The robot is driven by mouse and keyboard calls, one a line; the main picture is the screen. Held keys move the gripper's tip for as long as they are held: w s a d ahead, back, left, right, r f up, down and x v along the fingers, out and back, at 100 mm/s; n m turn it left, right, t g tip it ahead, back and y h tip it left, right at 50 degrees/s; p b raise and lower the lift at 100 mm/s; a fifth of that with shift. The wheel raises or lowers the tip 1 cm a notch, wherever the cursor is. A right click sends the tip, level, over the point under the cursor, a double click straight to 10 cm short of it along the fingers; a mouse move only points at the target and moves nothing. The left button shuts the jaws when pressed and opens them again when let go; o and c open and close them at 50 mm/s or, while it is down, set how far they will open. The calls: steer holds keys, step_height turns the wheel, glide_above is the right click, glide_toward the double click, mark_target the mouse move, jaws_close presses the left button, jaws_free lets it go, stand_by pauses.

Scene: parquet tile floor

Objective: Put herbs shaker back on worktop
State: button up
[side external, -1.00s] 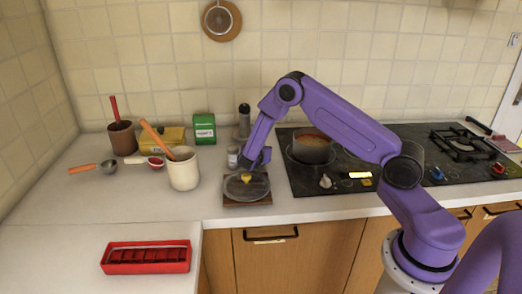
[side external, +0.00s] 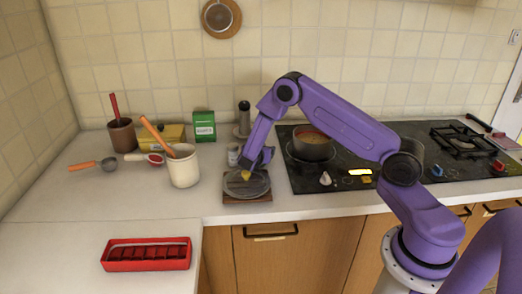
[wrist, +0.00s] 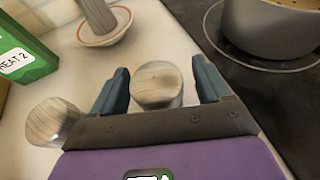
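In the wrist view, a shaker with a round wooden top (wrist: 158,84) stands between the two fingers of my gripper (wrist: 160,88). Narrow gaps show on both sides, so my gripper is open around it. A second wooden-topped shaker (wrist: 54,122) is outside the left finger. No label shows, so I cannot tell which holds herbs. In the side view, one small shaker (side external: 233,154) stands on the white worktop (side external: 110,205), left of my gripper (side external: 252,168).
A pot (side external: 313,146) stands on the black hob (side external: 340,182) to the right. A green box (side external: 204,127), a grinder (side external: 244,117) and a cream utensil jar (side external: 184,170) are nearby.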

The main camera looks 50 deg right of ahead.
steer(key=shift+s+a+r, duration=0.1)
steer(key=shift+s+a, duration=0.05)
steer(key=shift+a, duration=0.15)
steer(key=shift+v, duration=1.1)
steer(key=shift+r, duration=3.6)
steer(key=shift+s+a, duration=0.1)
steer(key=shift+a, duration=0.05)
steer(key=s+a+r+m+g+y, duration=0.2)
steer(key=s+a, duration=0.4)
steer(key=s, duration=0.7)
steer(key=s+a+r+m+g+y, duration=0.2)
steer(key=s+a+m+y, duration=0.3)
steer(key=s, duration=0.8)
steer(key=s+a+r+m+g+y, duration=0.2)
steer(key=s+a, duration=0.7)
steer(key=s, duration=0.5)
steer(key=r+m+y, duration=0.1)
steer(key=m+y, duration=0.1)
steer(key=y, duration=0.1)
steer(key=shift+r, duration=0.3)
